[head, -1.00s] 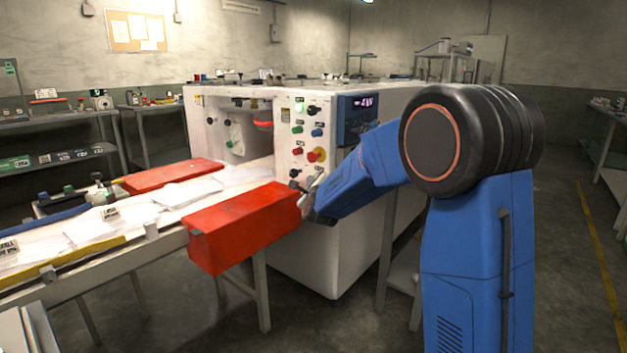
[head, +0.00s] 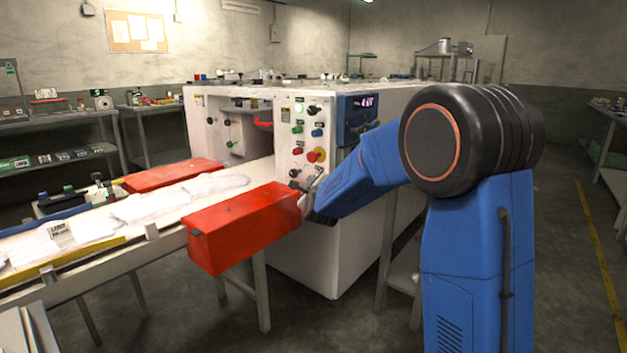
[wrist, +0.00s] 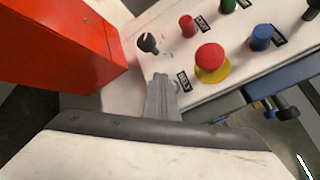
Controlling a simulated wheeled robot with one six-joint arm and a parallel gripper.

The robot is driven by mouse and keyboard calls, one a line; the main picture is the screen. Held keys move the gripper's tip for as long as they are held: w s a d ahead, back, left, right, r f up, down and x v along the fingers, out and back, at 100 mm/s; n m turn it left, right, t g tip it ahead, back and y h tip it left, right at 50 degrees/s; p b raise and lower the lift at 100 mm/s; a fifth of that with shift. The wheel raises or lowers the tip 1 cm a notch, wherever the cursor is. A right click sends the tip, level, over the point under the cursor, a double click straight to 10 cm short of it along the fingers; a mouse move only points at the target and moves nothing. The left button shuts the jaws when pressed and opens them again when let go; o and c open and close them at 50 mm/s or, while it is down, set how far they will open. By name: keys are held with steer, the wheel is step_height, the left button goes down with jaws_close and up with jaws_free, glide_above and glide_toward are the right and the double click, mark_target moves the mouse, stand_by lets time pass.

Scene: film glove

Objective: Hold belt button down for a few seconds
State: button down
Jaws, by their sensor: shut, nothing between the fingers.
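My gripper (wrist: 162,84) is shut and empty, its fingertips against or very near the white control panel (wrist: 209,88). In the head view, my gripper (head: 311,186) is at the panel's lower part. A small label (wrist: 183,81), apparently reading BELT, sits just right of the fingertips in the wrist view. The belt button itself is mostly or wholly hidden behind the fingers, so I cannot tell how far it is pressed. The conveyor belt (head: 177,212) carries white gloves (head: 140,208) in the head view.
A red-and-yellow emergency stop (wrist: 211,62) is close right of my fingers. A black selector knob (wrist: 148,43) is just above them, with red (wrist: 187,26) and blue (wrist: 261,36) buttons farther off. A red box-shaped guard (wrist: 62,50) stands close on the left.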

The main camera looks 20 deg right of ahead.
steer(key=shift+s+a, duration=0.55)
steer(key=shift+a, duration=0.15)
steer(key=shift+s+a, duration=0.75)
steer(key=shift+a, duration=0.25)
steer(key=shift+s+a, duration=0.7)
steer(key=shift+a, duration=0.3)
